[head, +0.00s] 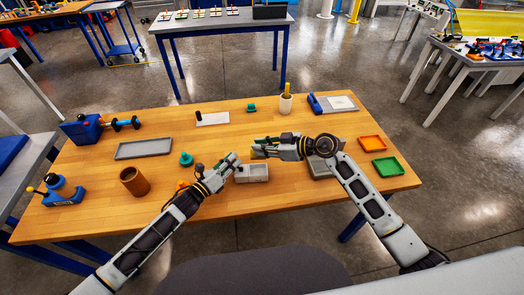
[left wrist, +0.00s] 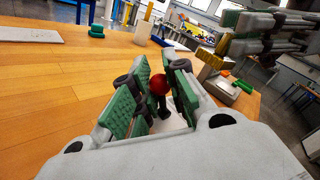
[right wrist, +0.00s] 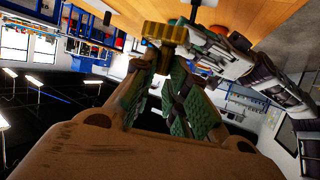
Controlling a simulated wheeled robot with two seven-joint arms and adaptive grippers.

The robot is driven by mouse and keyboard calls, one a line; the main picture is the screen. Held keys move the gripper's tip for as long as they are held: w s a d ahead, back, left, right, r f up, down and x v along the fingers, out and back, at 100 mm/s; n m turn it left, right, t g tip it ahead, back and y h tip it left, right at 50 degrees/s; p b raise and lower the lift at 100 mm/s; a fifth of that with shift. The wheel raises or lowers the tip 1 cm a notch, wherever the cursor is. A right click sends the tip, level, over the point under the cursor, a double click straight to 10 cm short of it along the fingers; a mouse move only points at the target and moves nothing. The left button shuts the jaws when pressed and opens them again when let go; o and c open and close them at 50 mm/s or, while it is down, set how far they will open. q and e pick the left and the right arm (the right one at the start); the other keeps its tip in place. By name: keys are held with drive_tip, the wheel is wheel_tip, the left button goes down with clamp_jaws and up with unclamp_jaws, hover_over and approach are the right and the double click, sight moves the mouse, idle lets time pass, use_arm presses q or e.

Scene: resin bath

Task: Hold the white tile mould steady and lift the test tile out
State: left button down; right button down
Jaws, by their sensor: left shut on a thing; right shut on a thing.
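The white tile mould (head: 256,178) is a pale block near the front middle of the table. My left gripper (head: 235,163) is shut at its left end. In the left wrist view a red knob (left wrist: 160,85) on a dark stem shows between the left fingers, with a white surface below it. My right gripper (head: 260,151) is shut on a ridged, gold-coloured piece, seemingly the test tile (right wrist: 165,32), just beyond the mould in the head view. The gold piece also shows in the left wrist view (left wrist: 210,61). Whether it touches the mould is unclear.
A grey block (head: 320,170) lies partly under my right arm. Orange (head: 372,143) and green (head: 388,166) trays are at right. A brown cup (head: 134,182), teal knob (head: 186,159) and grey tray (head: 143,149) are at left. The table's far middle is partly clear.

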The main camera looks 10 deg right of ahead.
idle(0.3)
use_arm(q)
drive_tip(key=c, duration=1.3)
unclamp_jaws()
drive_tip(key=shift+c, duration=0.2)
drive_tip(key=shift+s+a, duration=0.1)
drive_tip(key=shift+s, duration=0.05)
drive_tip(key=shift+v, duration=5.8)
drive_tip(key=shift+x, duration=3.05)
drive_tip(key=shift+s+a, duration=0.15)
